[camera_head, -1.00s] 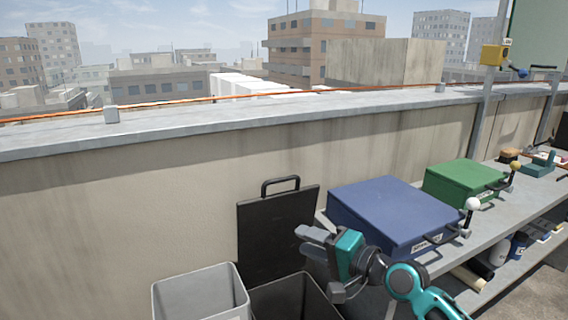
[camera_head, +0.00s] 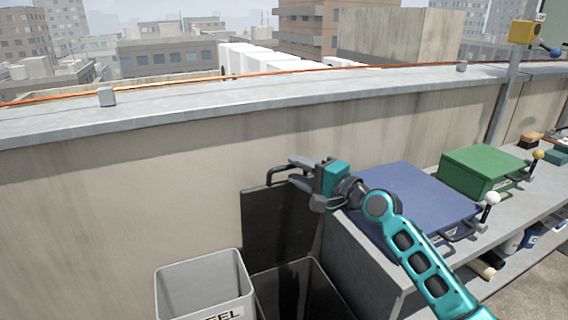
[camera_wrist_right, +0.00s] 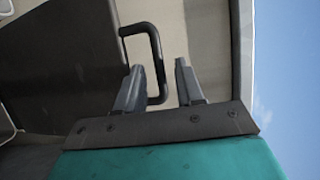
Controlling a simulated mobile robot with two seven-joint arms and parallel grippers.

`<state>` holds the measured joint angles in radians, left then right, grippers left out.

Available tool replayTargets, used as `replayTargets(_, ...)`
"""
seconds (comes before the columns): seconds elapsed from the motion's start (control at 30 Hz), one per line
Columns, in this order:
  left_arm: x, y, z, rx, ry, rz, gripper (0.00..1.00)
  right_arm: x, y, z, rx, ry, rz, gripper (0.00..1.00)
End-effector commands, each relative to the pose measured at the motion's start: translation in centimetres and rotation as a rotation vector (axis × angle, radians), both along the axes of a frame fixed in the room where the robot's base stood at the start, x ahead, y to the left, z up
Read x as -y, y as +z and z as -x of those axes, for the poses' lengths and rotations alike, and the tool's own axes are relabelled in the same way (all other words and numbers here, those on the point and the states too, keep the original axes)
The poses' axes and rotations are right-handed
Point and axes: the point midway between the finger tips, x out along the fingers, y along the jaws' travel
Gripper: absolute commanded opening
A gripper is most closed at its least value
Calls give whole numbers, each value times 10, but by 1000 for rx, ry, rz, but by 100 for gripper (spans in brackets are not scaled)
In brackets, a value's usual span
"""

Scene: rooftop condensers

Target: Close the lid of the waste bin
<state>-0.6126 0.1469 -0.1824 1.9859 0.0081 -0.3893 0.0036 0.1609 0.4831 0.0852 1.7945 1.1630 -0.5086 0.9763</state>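The waste bin (camera_head: 322,296) is a dark open-topped box at the bottom centre of the head view. Its black lid (camera_head: 272,228) stands upright and open against the wall behind it. The lid's bar handle (camera_head: 270,177) is at the top edge; my right gripper and arm partly cover the lid there. My right gripper (camera_head: 297,171) is open at the handle. In the right wrist view, the handle (camera_wrist_right: 158,62) shows between the spread fingers (camera_wrist_right: 160,75), with part behind one finger; I cannot tell whether they touch. My left gripper is not in view.
A light grey bin (camera_head: 203,290) stands left of the dark one. A bench (camera_head: 362,262) on the right carries a blue box (camera_head: 415,195) and a green box (camera_head: 482,170) with levers. The concrete parapet (camera_head: 120,200) runs behind everything.

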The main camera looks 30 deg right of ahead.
Motion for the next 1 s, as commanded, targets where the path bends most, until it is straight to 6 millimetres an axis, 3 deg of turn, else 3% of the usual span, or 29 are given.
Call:
replayTargets(0.1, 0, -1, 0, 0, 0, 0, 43, -6, 0, -20, 3, 0, -2, 37)
replayTargets(0.3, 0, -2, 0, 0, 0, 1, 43, -14, -1, -40, 1, -1, 0, 37)
replayTargets(0.7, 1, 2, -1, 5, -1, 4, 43, -16, -1, -47, 0, 0, 1, 37)
replayTargets(1.0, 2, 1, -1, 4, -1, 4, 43, -16, -1, -47, 0, 0, 1, 10)
